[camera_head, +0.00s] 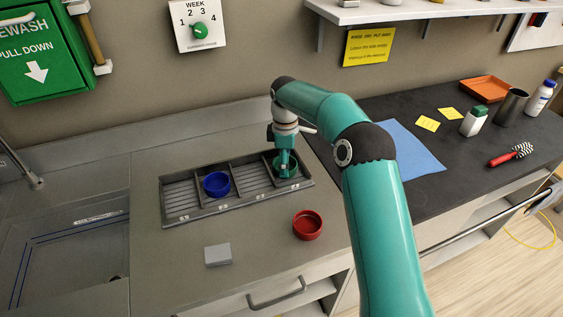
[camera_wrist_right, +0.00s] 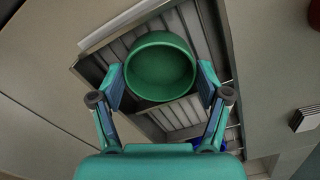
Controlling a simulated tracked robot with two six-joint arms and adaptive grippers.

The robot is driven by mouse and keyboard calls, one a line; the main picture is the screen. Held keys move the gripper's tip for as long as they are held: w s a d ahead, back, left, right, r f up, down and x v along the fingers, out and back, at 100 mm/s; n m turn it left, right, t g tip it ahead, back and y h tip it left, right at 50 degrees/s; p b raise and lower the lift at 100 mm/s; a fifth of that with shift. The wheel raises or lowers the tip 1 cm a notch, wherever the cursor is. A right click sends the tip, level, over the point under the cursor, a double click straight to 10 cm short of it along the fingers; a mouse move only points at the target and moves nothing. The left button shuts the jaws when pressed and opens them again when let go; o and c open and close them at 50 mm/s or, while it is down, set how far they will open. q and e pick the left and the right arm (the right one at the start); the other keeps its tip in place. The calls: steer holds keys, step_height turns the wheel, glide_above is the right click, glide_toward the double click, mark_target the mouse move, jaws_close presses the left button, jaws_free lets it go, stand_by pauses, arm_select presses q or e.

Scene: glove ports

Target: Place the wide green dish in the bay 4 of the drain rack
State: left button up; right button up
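The wide green dish (camera_head: 291,171) sits upright in the rightmost bay of the drain rack (camera_head: 238,198), bay 4, partly hidden by my right gripper (camera_head: 283,163). In the right wrist view the green dish (camera_wrist_right: 160,68) lies between the two fingers of the right gripper (camera_wrist_right: 160,85). The fingers are spread wide, with a small gap showing on each side of the dish. The drain rack (camera_wrist_right: 187,30) shows its ribs under and around the dish. My left gripper is not in view.
A blue dish (camera_head: 216,184) stands in the second bay from the left. A red dish (camera_head: 307,225) and a small grey block (camera_head: 218,254) stand on the counter in front of the rack. A sink (camera_head: 65,255) lies at left. The third bay is empty.

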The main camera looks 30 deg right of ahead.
steer(key=o, duration=0.3)
step_height(320, 180, up, 12)
steer(key=shift+r+p, duration=0.1)
steer(key=shift+p, duration=0.7)
